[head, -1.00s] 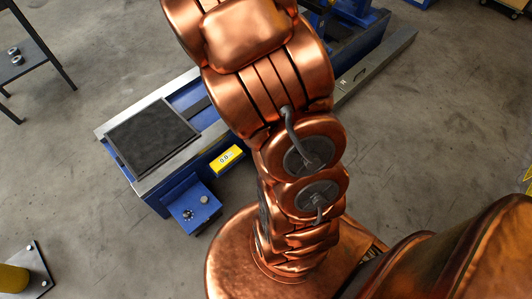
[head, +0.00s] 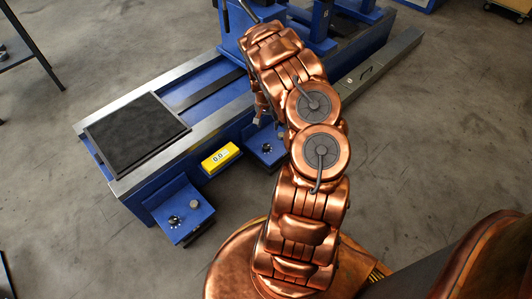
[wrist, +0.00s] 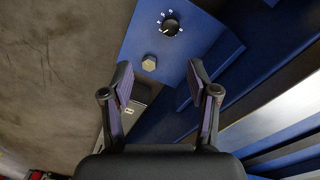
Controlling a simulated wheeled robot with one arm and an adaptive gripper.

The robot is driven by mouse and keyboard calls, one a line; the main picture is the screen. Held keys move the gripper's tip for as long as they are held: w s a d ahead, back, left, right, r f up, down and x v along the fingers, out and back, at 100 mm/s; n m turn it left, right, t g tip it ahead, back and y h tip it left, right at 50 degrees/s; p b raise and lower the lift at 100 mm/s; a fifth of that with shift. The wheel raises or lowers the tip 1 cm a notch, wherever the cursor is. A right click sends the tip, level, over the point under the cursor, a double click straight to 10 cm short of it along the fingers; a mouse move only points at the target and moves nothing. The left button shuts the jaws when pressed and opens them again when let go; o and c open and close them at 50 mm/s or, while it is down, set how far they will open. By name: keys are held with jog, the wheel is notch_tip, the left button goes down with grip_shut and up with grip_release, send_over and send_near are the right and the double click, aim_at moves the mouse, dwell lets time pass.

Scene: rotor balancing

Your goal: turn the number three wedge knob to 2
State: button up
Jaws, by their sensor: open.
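In the wrist view a black round knob (wrist: 170,26) with white dial marks sits on a blue wedge box (wrist: 195,60), beside a hexagonal bolt head (wrist: 149,63). The dial digits and pointer setting are too small to read surely. My gripper (wrist: 160,80) is open and empty, its two fingers apart below the knob and bolt. In the head view my gripper (head: 258,117) hangs near a blue wedge box with a knob (head: 266,148). Another wedge box with a knob (head: 174,220) stands at the front left. I cannot tell which is number three.
The blue machine bed (head: 150,190) carries a black plate (head: 137,133) and a yellow display (head: 220,158) reading about 0.0. Blue stands (head: 322,25) rise behind my arm. A dark table (head: 25,45) stands at left.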

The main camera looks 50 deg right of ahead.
jog(key=b, duration=0.2)
send_over(266, 146)
jog(key=shift+m+t+y, duration=0.3)
notch_tip(266, 146, down, 8)
jog(key=shift+f, duration=0.1)
jog(key=shift+f+b, duration=1.75)
jog(key=shift+f, duration=2.05)
grip_shut()
